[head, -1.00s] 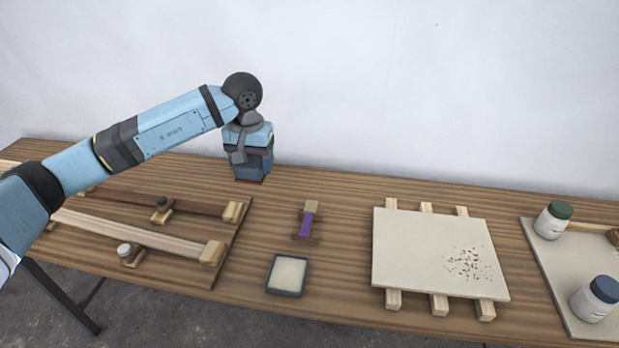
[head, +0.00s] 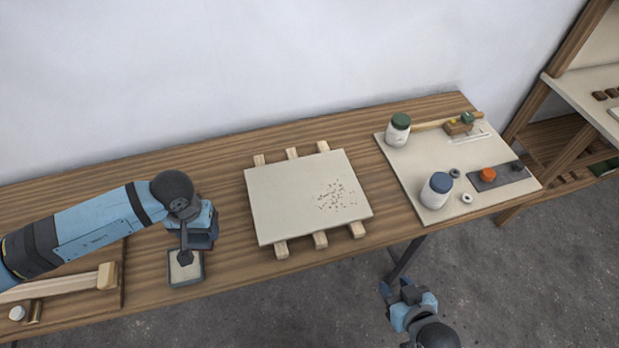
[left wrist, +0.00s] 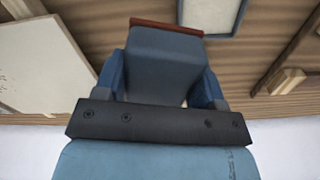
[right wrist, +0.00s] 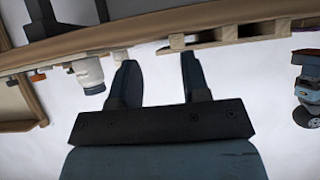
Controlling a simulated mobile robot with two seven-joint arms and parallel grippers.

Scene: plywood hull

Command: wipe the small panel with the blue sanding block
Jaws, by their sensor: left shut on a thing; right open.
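The small panel (head: 275,200) is a cream board lying on wooden slats in the middle of the bench, with brown specks on its right part. It also shows at the left of the left wrist view (left wrist: 35,55). My left gripper (left wrist: 165,85) is shut on the blue sanding block (left wrist: 165,60), which has a red-brown edge. In the head view the left gripper (head: 203,236) is left of the panel, above the bench and apart from the panel; the arm partly hides the block. My right gripper (right wrist: 158,70) is open and empty, low beyond the bench's front edge (head: 393,287).
A shallow dark-rimmed tray (head: 173,281) lies near the front edge, partly behind my left wrist. Right of the panel, a pale board (head: 415,195) bears a green-lidded jar (head: 398,130), a blue-lidded jar (head: 436,190) and small parts. A shelf (head: 590,100) stands at far right.

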